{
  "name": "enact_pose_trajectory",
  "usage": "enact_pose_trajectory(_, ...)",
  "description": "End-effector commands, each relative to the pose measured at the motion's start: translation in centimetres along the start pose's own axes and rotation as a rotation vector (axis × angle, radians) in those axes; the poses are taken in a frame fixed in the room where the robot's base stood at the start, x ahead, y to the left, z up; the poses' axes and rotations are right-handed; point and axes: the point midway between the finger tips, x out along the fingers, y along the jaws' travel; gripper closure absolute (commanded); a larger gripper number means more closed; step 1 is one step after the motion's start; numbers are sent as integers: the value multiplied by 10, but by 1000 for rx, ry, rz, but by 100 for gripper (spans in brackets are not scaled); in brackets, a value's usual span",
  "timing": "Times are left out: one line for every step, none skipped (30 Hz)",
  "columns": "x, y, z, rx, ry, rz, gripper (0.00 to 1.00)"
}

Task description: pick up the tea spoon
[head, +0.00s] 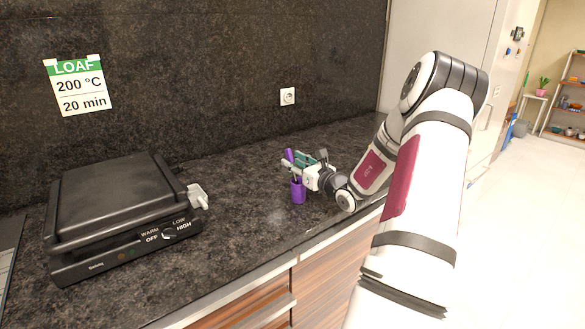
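A small purple cup (298,191) stands on the dark counter. A thin purple piece (288,155) rises above the cup, at the far side of my gripper; it may be the tea spoon, but it is too small to be sure. My gripper (291,166) reaches in from the right, just above the cup, with its fingers at or beside the purple piece. The fingers are small and partly overlap it, so I cannot tell whether they are closed on it.
A wall socket (287,96) and a loaf sign (78,85) are on the back wall. The counter around the cup is clear.

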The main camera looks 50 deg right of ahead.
Motion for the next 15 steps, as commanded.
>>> enact_pose_trajectory(6, 1, 0, 1, -2, 2, 65)
enact_pose_trajectory(8, 1, 1, 0, -2, 1, 65)
enact_pose_trajectory(11, 0, 0, 0, -1, 0, 65)
enact_pose_trajectory(12, 0, 0, 0, -1, 0, 65)
enact_pose_trajectory(12, 0, 0, 0, 0, 0, 65)
enact_pose_trajectory(13, 0, 0, 0, 0, 0, 65)
enact_pose_trajectory(13, 0, 0, 0, 0, 0, 65)
enact_pose_trajectory(13, 0, 0, 0, 0, 0, 65)
enact_pose_trajectory(13, 0, 0, 0, 0, 0, 65)
enact_pose_trajectory(13, 0, 0, 0, 0, 0, 65)
enact_pose_trajectory(13, 0, 0, 0, 0, 0, 65)
enact_pose_trajectory(13, 0, 0, 0, 0, 0, 72)
enact_pose_trajectory(13, 0, 0, 0, 0, 0, 79)
enact_pose_trajectory(13, 0, 0, 0, 0, 0, 85)
enact_pose_trajectory(13, 0, 0, 0, 0, 0, 94)
